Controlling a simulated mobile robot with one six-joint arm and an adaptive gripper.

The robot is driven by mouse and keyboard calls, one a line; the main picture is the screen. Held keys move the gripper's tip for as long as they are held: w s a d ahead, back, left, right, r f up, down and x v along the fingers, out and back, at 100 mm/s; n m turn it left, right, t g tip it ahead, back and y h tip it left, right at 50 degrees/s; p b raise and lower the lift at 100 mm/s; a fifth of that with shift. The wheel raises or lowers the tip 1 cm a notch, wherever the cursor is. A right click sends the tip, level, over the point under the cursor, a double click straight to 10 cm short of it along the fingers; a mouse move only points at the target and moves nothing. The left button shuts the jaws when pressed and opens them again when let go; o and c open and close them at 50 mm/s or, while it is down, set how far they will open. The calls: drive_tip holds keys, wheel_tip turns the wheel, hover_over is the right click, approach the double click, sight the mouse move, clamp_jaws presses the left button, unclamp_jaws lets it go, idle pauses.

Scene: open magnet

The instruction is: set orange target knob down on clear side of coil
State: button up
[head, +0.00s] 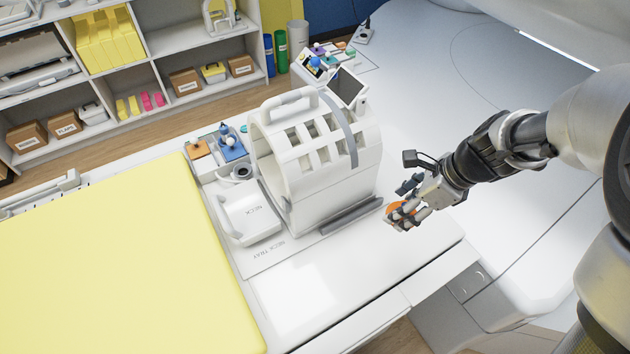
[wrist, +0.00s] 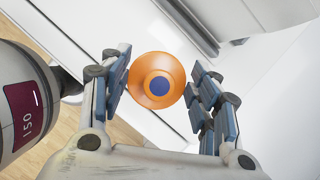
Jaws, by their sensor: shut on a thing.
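In the head view the knob (head: 393,211) is partly hidden by my gripper (head: 403,213), close to the right of the coil. The coil (head: 345,185) is a white arched shell with rectangular openings, standing on the table. White table surface (head: 425,245) lies beside and in front of the knob. I cannot tell whether the knob touches the table.
A yellow mat (head: 110,270) covers the table's left part. A neck tray (head: 268,258) with a white neck piece (head: 248,212) lies left of the coil. A grey bar (head: 350,214) runs along the coil's near foot. The white table front (head: 300,300) is clear.

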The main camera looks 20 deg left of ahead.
drive_tip(key=shift+s+a+r+m+t, duration=0.1)
drive_tip(key=shift+a+r+m+t, duration=0.25)
drive_tip(key=shift+m, duration=0.35)
drive_tip(key=shift+a+r+m, duration=0.1)
drive_tip(key=shift+r+m, duration=0.1)
drive_tip(key=shift+m, duration=0.4)
wheel_tip(320, 180, down, 20)
drive_tip(key=b, duration=1)
drive_tip(key=shift+f, duration=0.1)
drive_tip(key=shift+f+b, duration=0.15)
drive_tip(key=shift+b, duration=0.15)
drive_tip(key=o, duration=1.1)
drive_tip(key=shift+r, duration=0.2)
drive_tip(key=shift+r+p, duration=0.4)
drive_tip(key=shift+p, duration=0.05)
drive_tip(key=p+v, duration=0.5)
drive_tip(key=v, duration=0.6)
drive_tip(key=shift+s+r+p, duration=0.1)
drive_tip(key=shift+r+p, duration=0.15)
drive_tip(key=shift+p, duration=0.15)
